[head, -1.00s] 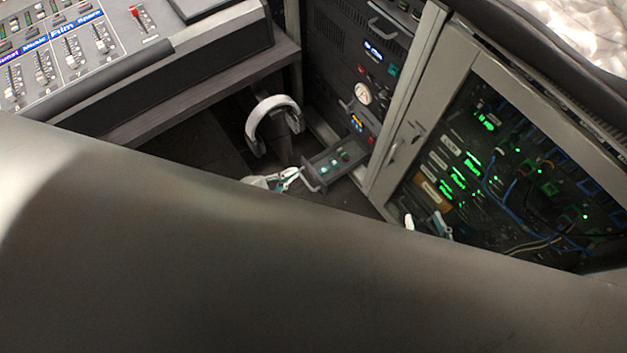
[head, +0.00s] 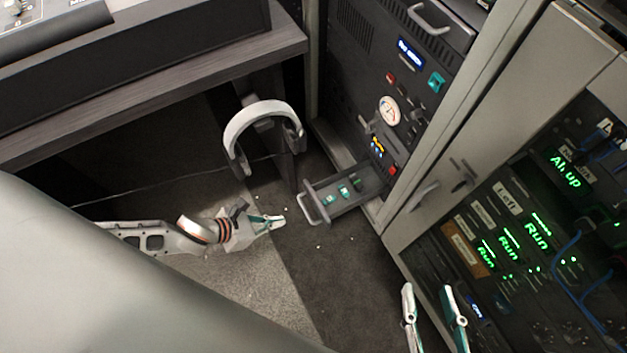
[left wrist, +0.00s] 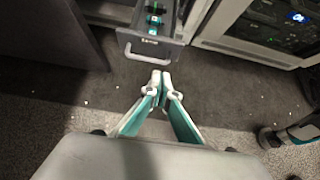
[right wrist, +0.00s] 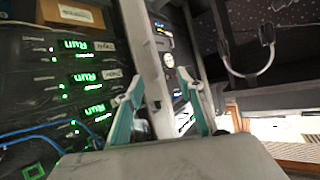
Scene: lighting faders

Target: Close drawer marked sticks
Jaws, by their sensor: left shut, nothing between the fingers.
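A dark drawer (head: 350,198) with a light bar handle (head: 311,208) stands pulled out low in the equipment rack, with small teal-and-white items inside. The left wrist view shows the drawer front (left wrist: 160,48) with a small label too small to read. My left gripper (head: 282,221) is shut and empty, low over the floor and a little left of the handle. In the left wrist view its tips (left wrist: 161,76) are just below the handle, apparently apart from it. My right gripper (head: 430,290) is open and empty in front of the glass-doored cabinet; its fingers (right wrist: 163,88) are spread.
The rack (head: 345,90) has a gauge, buttons and an upper handle (head: 430,18). A headset (head: 262,115) hangs under the desk (head: 150,110), left of the drawer. The cabinet door (head: 490,140) stands to the right. The floor (head: 350,270) before the drawer is clear apart from small specks.

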